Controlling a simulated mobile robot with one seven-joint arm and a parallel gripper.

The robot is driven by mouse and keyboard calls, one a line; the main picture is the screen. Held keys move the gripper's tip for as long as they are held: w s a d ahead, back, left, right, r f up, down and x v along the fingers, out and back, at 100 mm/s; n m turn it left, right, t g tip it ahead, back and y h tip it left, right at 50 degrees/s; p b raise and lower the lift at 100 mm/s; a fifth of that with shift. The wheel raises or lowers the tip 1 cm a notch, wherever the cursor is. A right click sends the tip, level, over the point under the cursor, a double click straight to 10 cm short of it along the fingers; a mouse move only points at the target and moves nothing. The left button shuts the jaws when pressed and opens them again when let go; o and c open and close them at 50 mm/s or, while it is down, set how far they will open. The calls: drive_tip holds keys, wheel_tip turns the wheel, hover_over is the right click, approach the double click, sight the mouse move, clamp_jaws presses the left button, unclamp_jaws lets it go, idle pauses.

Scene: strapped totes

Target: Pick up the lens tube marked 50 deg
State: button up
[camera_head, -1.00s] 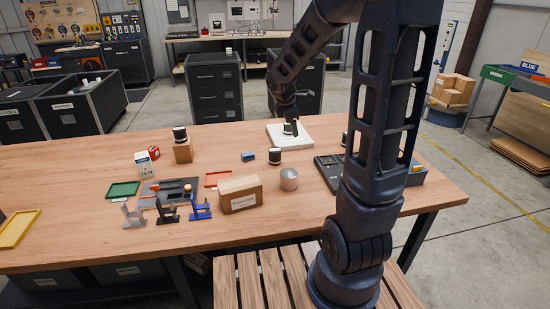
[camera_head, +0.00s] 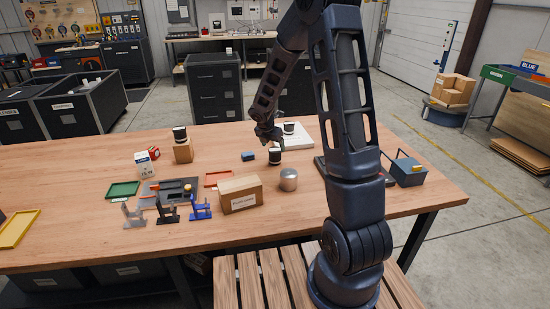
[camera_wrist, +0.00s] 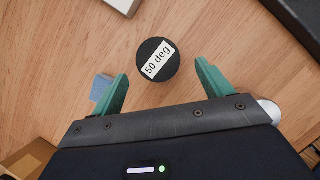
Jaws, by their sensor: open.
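The lens tube marked 50 deg (camera_wrist: 158,60) shows from above in the wrist view, a dark round top with a white label. In the head view this tube (camera_head: 275,156) stands upright on the wooden table, black with a pale band. My gripper (camera_wrist: 163,84) is open and empty above the table, its two green fingers spread. The tube's top appears between and slightly ahead of the fingertips, not gripped. In the head view my gripper (camera_head: 273,143) is just above the tube and partly covers it.
Another tube (camera_head: 180,134) is on a wooden block. A small blue block (camera_head: 248,156) lies just left of the 50 deg tube. A metal can (camera_head: 288,180) and a cardboard box (camera_head: 240,197) stand in front.

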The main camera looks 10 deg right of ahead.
sight(276, 155)
drive_tip(key=shift+x, duration=4)
drive_tip(key=shift+w, duration=0.1)
drive_tip(key=c, duration=1.3)
drive_tip(key=shift+o, duration=0.2)
drive_tip(key=shift+r, duration=0.15)
